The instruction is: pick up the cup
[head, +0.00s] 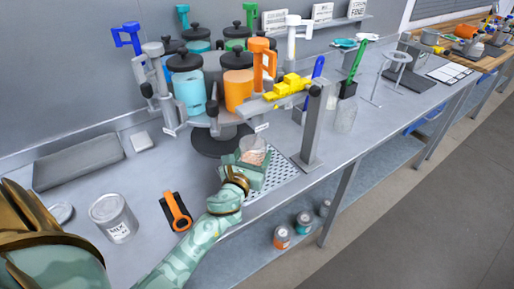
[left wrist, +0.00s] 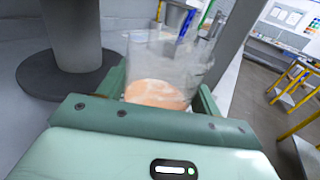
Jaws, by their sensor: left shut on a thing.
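The cup (head: 254,150) is clear with a pale orange content in its bottom. My left gripper (head: 249,168) is shut on it, beside the carousel's dark base and over the perforated plate. In the left wrist view the cup (left wrist: 160,75) stands roughly upright between the gripper's green fingers (left wrist: 163,92). I cannot tell whether the cup's bottom touches the surface below. My right gripper does not show in either view.
A carousel of coloured canisters (head: 188,92) stands behind the cup, with a grey post (head: 313,125) to the right. The perforated plate (head: 283,178) is mostly clear.

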